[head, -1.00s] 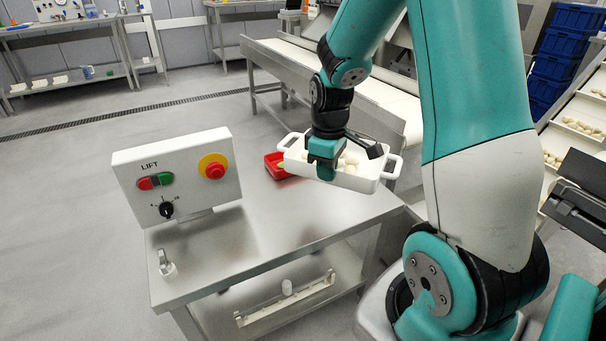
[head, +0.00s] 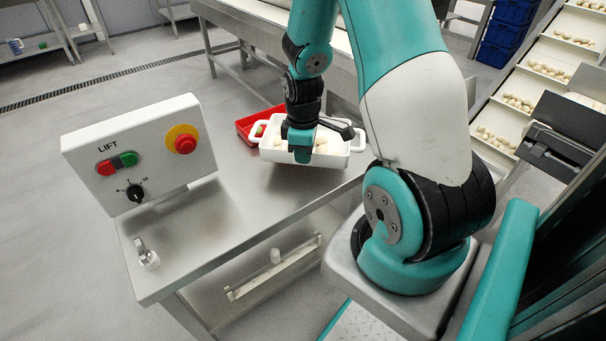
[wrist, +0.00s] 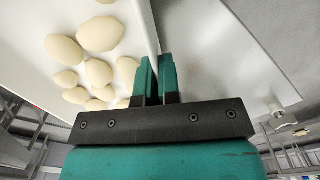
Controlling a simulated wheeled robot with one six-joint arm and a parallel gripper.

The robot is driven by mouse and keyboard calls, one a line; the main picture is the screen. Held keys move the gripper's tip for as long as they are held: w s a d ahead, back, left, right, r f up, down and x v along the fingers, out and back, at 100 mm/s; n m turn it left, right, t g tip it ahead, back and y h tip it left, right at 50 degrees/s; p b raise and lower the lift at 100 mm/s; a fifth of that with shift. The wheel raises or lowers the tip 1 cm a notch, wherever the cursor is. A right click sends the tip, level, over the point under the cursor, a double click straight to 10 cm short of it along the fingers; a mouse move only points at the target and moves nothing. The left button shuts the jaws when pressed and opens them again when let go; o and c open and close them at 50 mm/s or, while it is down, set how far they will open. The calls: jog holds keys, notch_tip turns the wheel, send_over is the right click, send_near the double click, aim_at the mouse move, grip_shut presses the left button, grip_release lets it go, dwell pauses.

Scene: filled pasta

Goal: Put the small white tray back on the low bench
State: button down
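The small white tray (head: 304,157) has a handle at each end and holds several pale filled-pasta pieces (wrist: 97,70). My gripper (wrist: 157,72) is shut on the tray's wall, which runs between the two teal fingers in the wrist view. In the head view my gripper (head: 301,146) is at the tray's near side. The tray is about level, over the far right part of a steel bench (head: 215,235). I cannot tell whether it touches the bench top. I cannot tell whether this is the low bench.
A red tray (head: 247,124) sits on the bench just behind and left of the white tray. A LIFT control box (head: 140,155) stands at the bench's left. Most of the bench's middle is clear. A conveyor (head: 265,25) runs behind; pasta-filled channels (head: 520,100) lie right.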

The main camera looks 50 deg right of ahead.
jog(key=shift+f+b, duration=0.55)
jog(key=shift+f, duration=2.15)
jog(key=shift+f, duration=0.1)
jog(key=c, duration=1.3)
grip_release()
jog(key=shift+c, duration=0.2)
